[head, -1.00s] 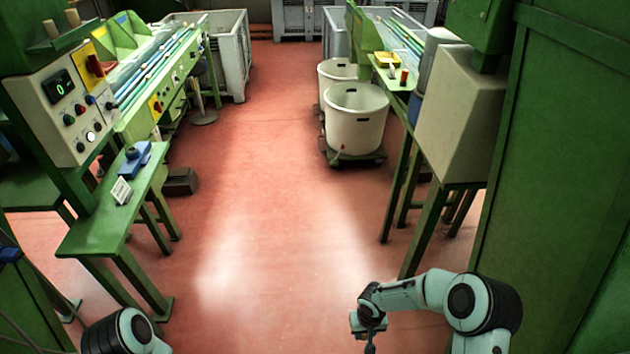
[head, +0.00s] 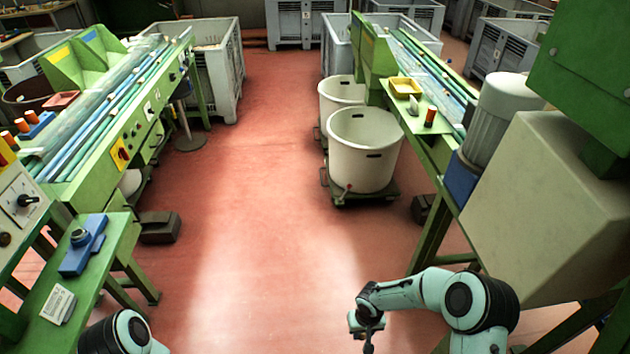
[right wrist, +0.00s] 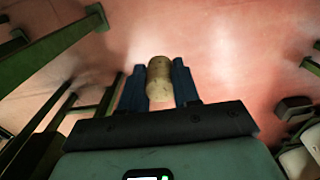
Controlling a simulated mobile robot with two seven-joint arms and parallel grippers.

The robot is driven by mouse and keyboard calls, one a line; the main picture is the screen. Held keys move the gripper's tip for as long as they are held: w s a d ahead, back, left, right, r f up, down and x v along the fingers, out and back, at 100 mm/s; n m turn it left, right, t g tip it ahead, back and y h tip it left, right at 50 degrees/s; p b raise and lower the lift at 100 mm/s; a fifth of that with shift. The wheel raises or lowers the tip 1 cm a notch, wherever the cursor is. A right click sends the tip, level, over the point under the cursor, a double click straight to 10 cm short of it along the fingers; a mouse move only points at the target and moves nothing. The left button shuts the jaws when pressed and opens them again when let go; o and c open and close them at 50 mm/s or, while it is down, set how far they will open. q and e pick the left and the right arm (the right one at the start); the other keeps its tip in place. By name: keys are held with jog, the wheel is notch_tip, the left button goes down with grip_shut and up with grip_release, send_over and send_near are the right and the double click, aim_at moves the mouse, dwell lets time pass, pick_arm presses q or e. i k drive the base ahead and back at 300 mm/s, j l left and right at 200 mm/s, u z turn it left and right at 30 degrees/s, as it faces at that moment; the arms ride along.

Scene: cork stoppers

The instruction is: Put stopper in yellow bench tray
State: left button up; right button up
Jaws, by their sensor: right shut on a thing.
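My right gripper (right wrist: 159,84) is shut on a tan cork stopper (right wrist: 160,78), which sits between its two dark fingers in the right wrist view. In the head view my right gripper (head: 368,338) hangs low at the bottom right, above the red floor, and the stopper cannot be made out there. The yellow bench tray (head: 405,87) rests on the green bench at the right, well ahead of the gripper. My left arm shows only partly at the bottom left, and its gripper is out of view.
An orange-brown cylinder (head: 430,116) stands near the tray on the green bench (head: 412,122). White tubs (head: 362,150) stand on a dolly left of that bench. A beige machine housing (head: 550,205) is close on the right. The red floor (head: 265,190) down the middle is clear.

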aim_at(405, 88)
jog(key=i, duration=1.45)
jog(key=i+z, duration=0.25)
jog(key=i, duration=0.45)
jog(key=i+j+z, duration=0.2)
jog(key=i, duration=0.45)
jog(key=l, duration=0.1)
